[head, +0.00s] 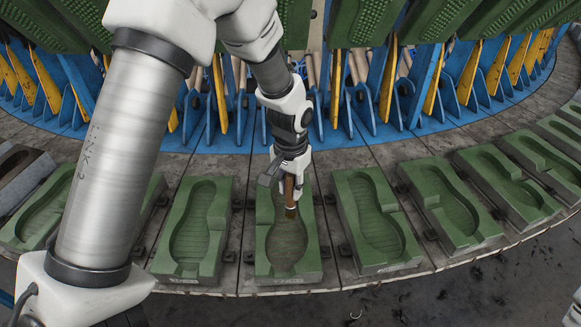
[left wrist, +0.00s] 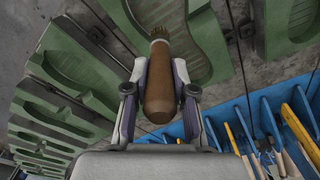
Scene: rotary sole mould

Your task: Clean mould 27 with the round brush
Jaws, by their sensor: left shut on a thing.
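My left gripper (head: 292,184) is shut on the round brush (head: 290,198), which has a brown wooden handle. The brush points down over the green mould (head: 288,275) at the front centre, whose sole cavity looks darker and brownish inside. I cannot tell whether the bristles touch the cavity. The number on this mould's front face is too small to read surely. In the left wrist view the brush (left wrist: 160,90) lies between the two fingers, its bristle end toward the mould cavity (left wrist: 175,20). The gripper hides part of the mould's upper end. My right gripper is not in view.
Similar green moulds stand on both sides, one at left (head: 163,262) and one at right (head: 372,262), on a grey segmented ring (head: 340,280). Behind is a blue rack (head: 340,135) with yellow bars and raised green mould lids (head: 350,20). The dark floor lies in front.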

